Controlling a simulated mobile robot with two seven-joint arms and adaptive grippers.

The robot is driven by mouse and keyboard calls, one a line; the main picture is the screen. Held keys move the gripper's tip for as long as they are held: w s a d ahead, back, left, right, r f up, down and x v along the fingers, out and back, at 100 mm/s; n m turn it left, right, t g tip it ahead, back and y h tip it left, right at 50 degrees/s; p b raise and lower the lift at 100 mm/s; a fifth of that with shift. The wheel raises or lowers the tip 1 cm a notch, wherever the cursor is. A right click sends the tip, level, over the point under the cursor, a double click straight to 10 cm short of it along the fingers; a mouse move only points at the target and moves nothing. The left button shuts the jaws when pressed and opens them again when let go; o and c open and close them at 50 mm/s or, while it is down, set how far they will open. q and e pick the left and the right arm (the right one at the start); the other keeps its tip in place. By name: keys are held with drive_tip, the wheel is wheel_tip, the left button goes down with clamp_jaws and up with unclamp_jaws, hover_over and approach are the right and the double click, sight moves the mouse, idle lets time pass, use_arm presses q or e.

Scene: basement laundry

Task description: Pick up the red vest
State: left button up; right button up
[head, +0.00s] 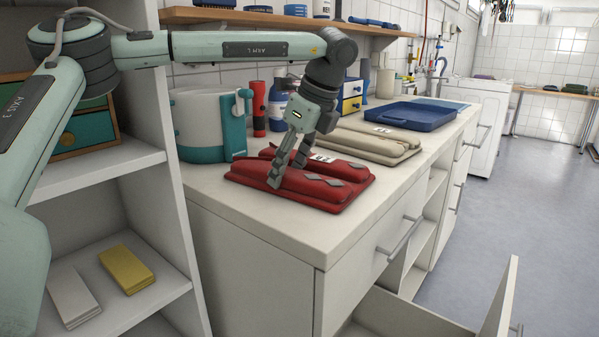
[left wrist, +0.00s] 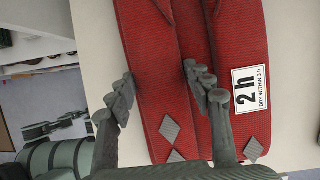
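The red vest (head: 335,188) lies folded on the near part of the white counter, with grey diamond patches and a white label. In the left wrist view the vest (left wrist: 185,125) fills the middle, and its label reads "2 h". My left gripper (head: 287,173) points down over the vest's left half. In the left wrist view its fingers (left wrist: 159,72) are spread apart, with red fabric between them. One finger is by the vest's left edge, the other over its middle. I cannot tell whether they touch the cloth. My right gripper is out of view.
A beige folded vest (head: 365,143) and a blue tray (head: 411,114) lie farther along the counter (head: 275,225). A shelf unit is at left; a lower drawer (head: 497,305) stands open.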

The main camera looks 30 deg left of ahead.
use_arm(q)
drive_tip(key=c, duration=0.7)
drive_tip(key=shift+c, duration=0.3)
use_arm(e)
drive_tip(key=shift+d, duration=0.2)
use_arm(q)
drive_tip(key=shift+r, duration=0.15)
drive_tip(key=shift+r, duration=0.25)
drive_tip(key=v, duration=0.3)
drive_tip(key=shift+a+r+b, duration=0.25)
drive_tip(key=shift+r+b, duration=0.05)
drive_tip(key=shift+r, duration=0.15)
drive_tip(key=d, duration=0.1)
drive_tip(key=s+d+r, duration=0.1)
drive_tip(key=d+r, duration=0.1)
drive_tip(key=shift+s+d+r, duration=0.1)
drive_tip(key=shift+s+d, duration=0.2)
drive_tip(key=shift+d, duration=0.05)
drive_tip(key=s+d+r, duration=0.2)
drive_tip(key=d+r, duration=0.2)
drive_tip(key=d, duration=0.2)
drive_tip(key=shift+s+d+r, duration=0.2)
drive_tip(key=shift+s, duration=0.2)
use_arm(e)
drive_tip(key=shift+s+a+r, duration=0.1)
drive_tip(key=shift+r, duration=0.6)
